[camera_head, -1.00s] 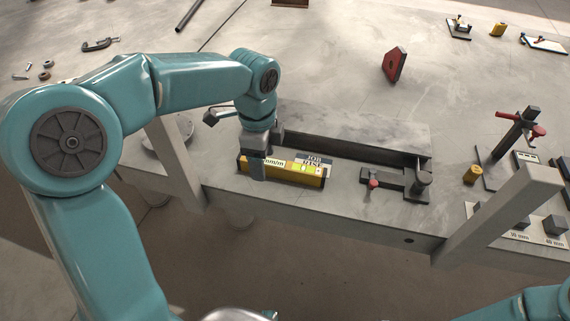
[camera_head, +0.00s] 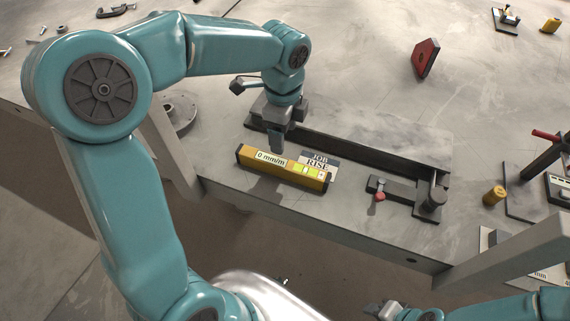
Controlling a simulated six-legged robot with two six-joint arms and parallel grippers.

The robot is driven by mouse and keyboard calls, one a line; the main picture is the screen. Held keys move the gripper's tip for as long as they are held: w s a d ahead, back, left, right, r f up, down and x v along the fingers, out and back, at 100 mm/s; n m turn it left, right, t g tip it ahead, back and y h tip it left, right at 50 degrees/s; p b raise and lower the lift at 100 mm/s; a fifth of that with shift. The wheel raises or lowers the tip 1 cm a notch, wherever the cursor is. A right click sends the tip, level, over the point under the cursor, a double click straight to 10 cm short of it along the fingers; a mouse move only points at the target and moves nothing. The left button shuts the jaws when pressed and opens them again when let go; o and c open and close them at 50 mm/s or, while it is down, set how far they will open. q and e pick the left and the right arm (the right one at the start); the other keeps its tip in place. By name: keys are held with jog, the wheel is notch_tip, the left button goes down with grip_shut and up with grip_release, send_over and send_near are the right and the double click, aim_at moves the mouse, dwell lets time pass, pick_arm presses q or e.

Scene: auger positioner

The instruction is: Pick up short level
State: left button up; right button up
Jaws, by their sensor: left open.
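The short level (camera_head: 284,170) is a yellow bar with dark ends, a "0 mm/m" label and a bright green vial window. It lies on the grey table near its front edge. My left gripper (camera_head: 277,146) points down just behind the level's upper edge, above the table. It is open and does not hold the level; whether it touches it I cannot tell. My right gripper (camera_head: 383,309) shows only in part at the bottom edge, and its jaws are not clear.
A "JOB RISE" card (camera_head: 320,168) lies behind the level. A long dark-edged slab (camera_head: 370,136) is behind that. A clamp device with a red knob (camera_head: 408,196) stands to the right. A red block (camera_head: 425,58) and a yellow cylinder (camera_head: 494,195) stand farther off.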

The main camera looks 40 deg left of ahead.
aim_at(282, 162)
pick_arm(q)
notch_tip(282, 162, down, 8)
jog(key=shift+s+r+b, duration=0.1)
jog(key=shift+b, duration=0.2)
jog(key=f, duration=0.5)
jog(key=shift+a+f, duration=0.25)
jog(key=shift+a, duration=0.05)
jog(key=c, duration=1)
jog(key=shift+w, duration=0.2)
jog(key=shift+c, duration=1.1)
jog(key=shift+r, duration=0.15)
